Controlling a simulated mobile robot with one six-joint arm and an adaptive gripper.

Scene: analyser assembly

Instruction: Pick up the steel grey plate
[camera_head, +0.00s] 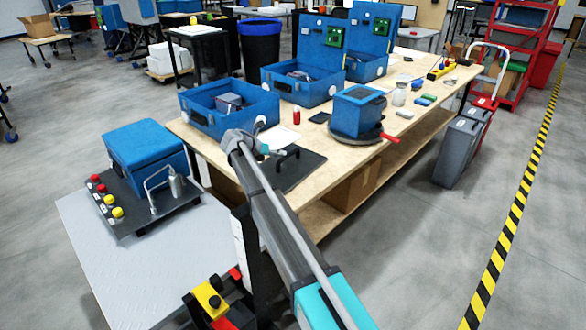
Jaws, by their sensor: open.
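A flat dark grey plate (303,168) lies on the near left end of the wooden workbench; it is the nearest match I see to the steel grey plate. A black arched shape rises over it, and I cannot tell if it is a handle on the plate. My arm reaches from the bottom of the view to the bench's near edge. My gripper (271,151) is small, beside the wrist, over or next to the plate's left part. It is open, and I see nothing held in it. My arm hides the plate's left edge.
Blue open cases (230,120) stand along the bench (340,175). A blue box on a round dark base (358,115) with a red handle stands right of the plate. A small red cylinder (297,117) stands behind. A blue box (146,150) on a dark panel sits left.

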